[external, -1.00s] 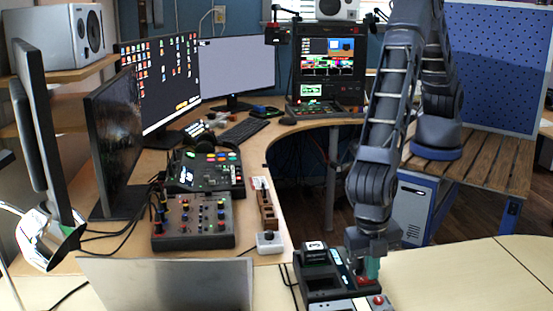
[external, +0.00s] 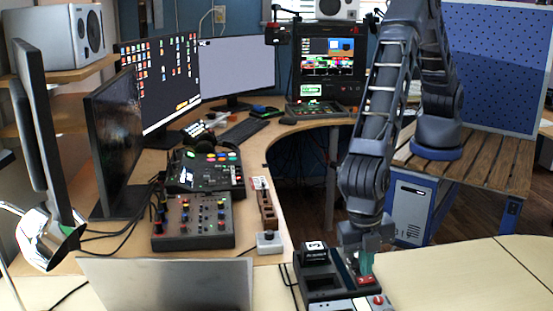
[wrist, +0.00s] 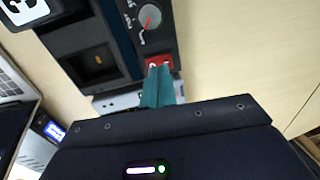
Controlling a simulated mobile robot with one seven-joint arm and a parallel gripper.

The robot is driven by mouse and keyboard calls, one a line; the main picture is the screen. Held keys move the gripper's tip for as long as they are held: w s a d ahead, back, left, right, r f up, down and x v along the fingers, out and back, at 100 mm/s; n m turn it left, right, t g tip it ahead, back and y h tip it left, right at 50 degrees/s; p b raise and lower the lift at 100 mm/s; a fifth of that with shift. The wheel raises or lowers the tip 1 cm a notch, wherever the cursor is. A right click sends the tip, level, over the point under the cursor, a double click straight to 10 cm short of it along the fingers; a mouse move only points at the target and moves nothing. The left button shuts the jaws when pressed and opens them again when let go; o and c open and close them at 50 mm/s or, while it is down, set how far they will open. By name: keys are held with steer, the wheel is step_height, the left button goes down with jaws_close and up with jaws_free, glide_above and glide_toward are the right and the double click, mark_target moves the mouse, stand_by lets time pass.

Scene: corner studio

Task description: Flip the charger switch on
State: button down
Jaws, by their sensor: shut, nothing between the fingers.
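The dark charger (external: 318,286) stands on the light table in the lower middle of the external view. It also shows at the upper left of the wrist view (wrist: 72,43), with a grey knob (wrist: 149,16). Its red switch (wrist: 159,61) sits below the knob, partly covered by my fingertips. My gripper (external: 365,275) is shut and empty, pointing down over the charger's right side. In the wrist view its teal fingertips (wrist: 159,72) are at the red switch. I cannot tell whether they touch it or which way the switch is tipped.
A block marked with a number (external: 314,250) sits on the charger's back left. A panel with a red button (external: 378,300) lies in front. A laptop lid (external: 170,284) stands to the left. The table right of the charger (external: 460,280) is clear.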

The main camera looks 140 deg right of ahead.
mark_target(363, 279)
step_height(363, 279, up, 12)
steer(key=w+d, duration=0.1)
steer(key=shift+r, duration=0.25)
steer(key=shift+s+a, duration=0.4)
steer(key=shift+s, duration=0.1)
steer(key=f, duration=0.9)
steer(key=s+a+f, duration=0.1)
steer(key=f, duration=0.4)
steer(key=shift+s+a, duration=0.1)
